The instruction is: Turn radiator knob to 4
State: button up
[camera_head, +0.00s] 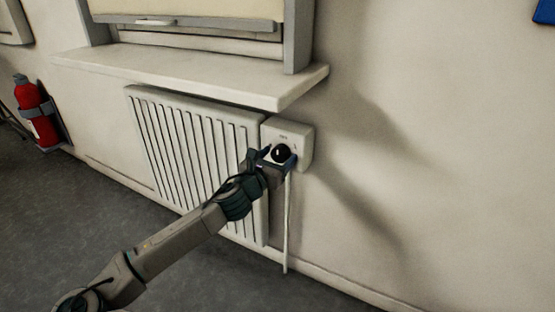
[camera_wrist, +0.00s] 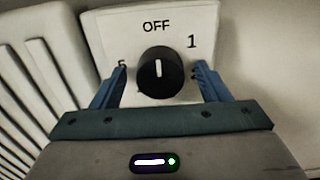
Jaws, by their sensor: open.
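The radiator knob (camera_wrist: 160,74) is round and black with a white pointer line. In the wrist view its line points up toward the word OFF. It sits on a pale dial plate (camera_wrist: 115,22) with a 1 at upper right and a partly covered 5 at left; other marks are hidden. In the head view the knob (camera_head: 281,153) is on the control box (camera_head: 305,137) at the radiator's right end. My gripper (camera_wrist: 160,78) is open, with one blue finger on each side of the knob and visible gaps between. It also shows at the box in the head view (camera_head: 279,156).
The white ribbed radiator (camera_head: 195,145) stands left of the box, under a window sill (camera_head: 200,72) that juts out just above. A pale pipe (camera_head: 286,225) runs down below the box. A red fire extinguisher (camera_head: 37,112) hangs at far left.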

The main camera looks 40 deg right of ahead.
jog(key=shift+c, duration=0.3)
jog(key=c, duration=0.9)
jog(key=shift+c, duration=0.2)
